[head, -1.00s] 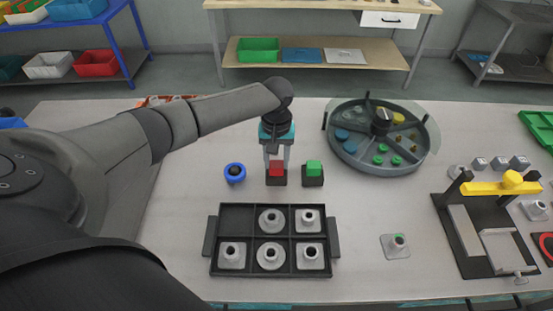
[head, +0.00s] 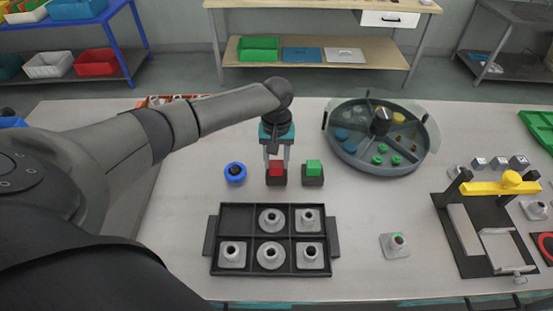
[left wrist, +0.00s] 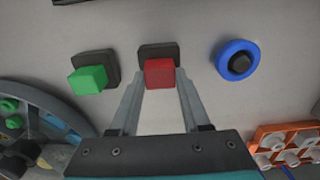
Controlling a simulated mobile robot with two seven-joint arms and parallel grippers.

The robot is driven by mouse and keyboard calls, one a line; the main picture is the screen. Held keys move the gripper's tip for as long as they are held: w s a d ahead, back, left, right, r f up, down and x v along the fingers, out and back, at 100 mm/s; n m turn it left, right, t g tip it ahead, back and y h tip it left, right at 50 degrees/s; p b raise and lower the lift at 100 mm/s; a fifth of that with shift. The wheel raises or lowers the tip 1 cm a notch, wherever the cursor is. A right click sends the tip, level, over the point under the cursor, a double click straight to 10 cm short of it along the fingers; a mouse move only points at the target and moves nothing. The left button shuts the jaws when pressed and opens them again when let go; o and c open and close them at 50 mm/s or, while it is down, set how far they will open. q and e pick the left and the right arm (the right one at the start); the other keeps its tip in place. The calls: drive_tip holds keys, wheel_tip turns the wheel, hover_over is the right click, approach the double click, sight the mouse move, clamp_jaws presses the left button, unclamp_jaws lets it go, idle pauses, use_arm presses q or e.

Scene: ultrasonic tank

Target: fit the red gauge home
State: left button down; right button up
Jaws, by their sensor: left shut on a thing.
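The red gauge (head: 277,168) is a red block at a dark square holder (head: 276,181) on the table. It also shows in the left wrist view (left wrist: 159,72), between my fingertips. My left gripper (head: 277,163) points down over it and is shut on it. The holder also shows in the left wrist view (left wrist: 158,50), behind the red block. I cannot tell how deep the gauge sits in the holder. My right gripper is not in view.
A green block (head: 314,167) in a dark holder stands close on the right. A blue ring-shaped piece (head: 235,173) is on the left. A black tray (head: 216,238) with several metal parts lies in front. A round divided tank (head: 347,155) is at the back right.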

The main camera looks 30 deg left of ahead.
sight(277, 164)
use_arm(q)
drive_tip(key=shift+s+f+p, duration=0.1)
drive_tip(key=shift+p, duration=0.25)
idle(1.1)
drive_tip(key=shift+c, duration=1.5)
unclamp_jaws()
wheel_tip(277, 164, up, 15)
drive_tip(key=p, duration=0.1)
